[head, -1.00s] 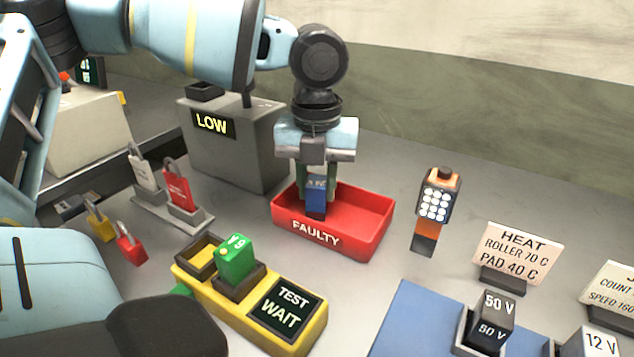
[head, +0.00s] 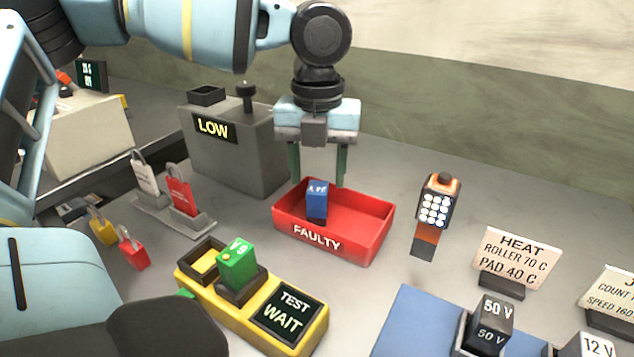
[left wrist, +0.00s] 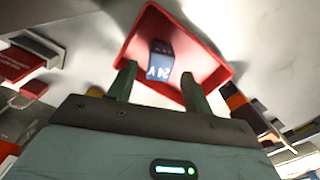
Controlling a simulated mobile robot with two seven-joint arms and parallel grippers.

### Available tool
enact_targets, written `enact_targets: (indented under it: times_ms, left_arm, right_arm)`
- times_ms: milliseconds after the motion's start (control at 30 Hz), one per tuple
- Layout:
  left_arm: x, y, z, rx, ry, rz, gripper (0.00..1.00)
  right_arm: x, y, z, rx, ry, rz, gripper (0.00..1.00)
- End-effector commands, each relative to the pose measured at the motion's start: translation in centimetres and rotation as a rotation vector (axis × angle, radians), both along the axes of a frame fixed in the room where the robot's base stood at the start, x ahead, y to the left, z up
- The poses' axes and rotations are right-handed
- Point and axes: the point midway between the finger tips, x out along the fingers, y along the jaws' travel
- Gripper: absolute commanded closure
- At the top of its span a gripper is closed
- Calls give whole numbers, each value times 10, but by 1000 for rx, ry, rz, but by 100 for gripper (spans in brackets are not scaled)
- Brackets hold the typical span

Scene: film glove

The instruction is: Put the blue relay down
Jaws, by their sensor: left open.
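The blue relay (head: 317,201) stands in the left part of the red tray marked FAULTY (head: 365,240). In the left wrist view the relay (left wrist: 160,62) shows a white "24 V" label, and the tray (left wrist: 140,22) surrounds it. My left gripper (head: 318,180) is open and empty above the tray, its two green fingers apart on either side of and above the relay. In the left wrist view the open fingers (left wrist: 158,82) also show, with the relay beyond them and clear of them. My right gripper is not seen.
A yellow tester (head: 250,317) reading TEST WAIT, with a green relay (head: 238,264) in it, stands in front of the tray. A grey box reading LOW (head: 240,150) is behind left. An orange-black handheld device (head: 436,212) is to the right. Padlocks (head: 133,248) lie at left.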

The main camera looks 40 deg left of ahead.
Motion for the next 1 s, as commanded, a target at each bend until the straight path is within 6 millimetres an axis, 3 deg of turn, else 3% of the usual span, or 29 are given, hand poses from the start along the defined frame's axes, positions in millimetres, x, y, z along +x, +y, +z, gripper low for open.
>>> enact_targets:
  times_ms: [200,400,600,1000]
  left_arm:
    - [0,0,47,0,-4,1,50]
    - [0,0,75,0,0,0,50]
    - [0,0,85,0,1,0,50]
    - [0,0,85,0,1,-1,50]
  right_arm:
    - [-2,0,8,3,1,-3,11]
    - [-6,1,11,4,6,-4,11]
    - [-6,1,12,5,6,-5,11]
    - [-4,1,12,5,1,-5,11]
